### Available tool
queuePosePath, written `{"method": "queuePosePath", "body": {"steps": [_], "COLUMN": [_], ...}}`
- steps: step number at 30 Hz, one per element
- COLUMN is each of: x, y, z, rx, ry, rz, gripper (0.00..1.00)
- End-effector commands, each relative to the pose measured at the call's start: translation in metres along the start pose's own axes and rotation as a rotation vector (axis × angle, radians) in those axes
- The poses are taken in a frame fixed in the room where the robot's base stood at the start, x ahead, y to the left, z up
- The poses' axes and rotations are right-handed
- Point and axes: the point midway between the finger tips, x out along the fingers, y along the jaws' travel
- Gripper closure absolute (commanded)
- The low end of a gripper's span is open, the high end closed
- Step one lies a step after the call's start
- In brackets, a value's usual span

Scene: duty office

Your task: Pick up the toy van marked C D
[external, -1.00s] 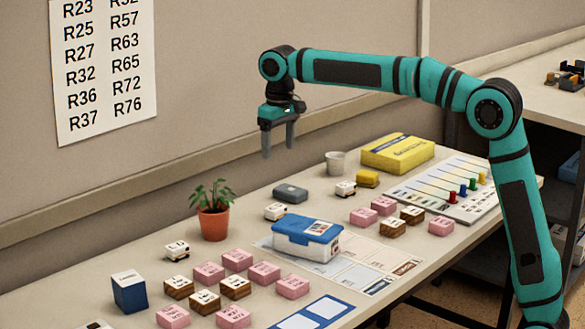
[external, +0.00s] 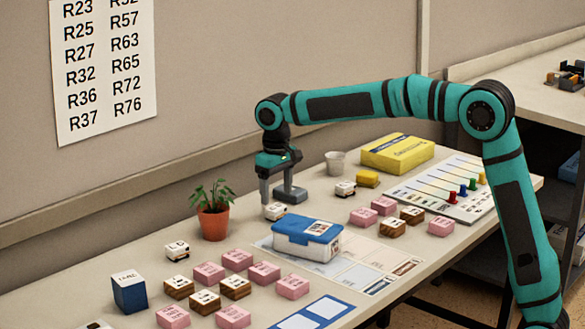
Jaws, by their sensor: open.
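Several small white toy vans stand on the desk. One van (external: 275,211) is at the desk's back edge, left of the blue-lidded box. A second van (external: 177,250) stands left of the plant pot, and a third van (external: 345,189) is near the yellow block. Their markings are too small to read with certainty, so I cannot tell which is marked C D. My gripper (external: 276,196) points down with its fingers apart, just above or around the van at the back edge. Nothing shows between the fingers above that van.
The blue-lidded box (external: 307,238) stands close in front of the gripper. A potted plant (external: 213,213) is to the left. Pink and wooden blocks (external: 237,259) lie in front. A cup (external: 335,163) and a yellow box (external: 397,153) are at the back right.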

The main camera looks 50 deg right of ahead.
Motion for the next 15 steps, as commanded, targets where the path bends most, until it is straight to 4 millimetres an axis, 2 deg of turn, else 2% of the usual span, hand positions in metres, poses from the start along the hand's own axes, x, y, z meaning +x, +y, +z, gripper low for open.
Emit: {"method": "queuePosePath", "body": {"steps": [5, 15], "x": [0.009, 0.050], "y": [-0.001, -0.004], "z": [0.000, -0.001], "rx": [0.000, 0.000], "ry": [-0.002, -0.001], "rz": [0.000, 0.000], "gripper": [0.27, 0.27]}}
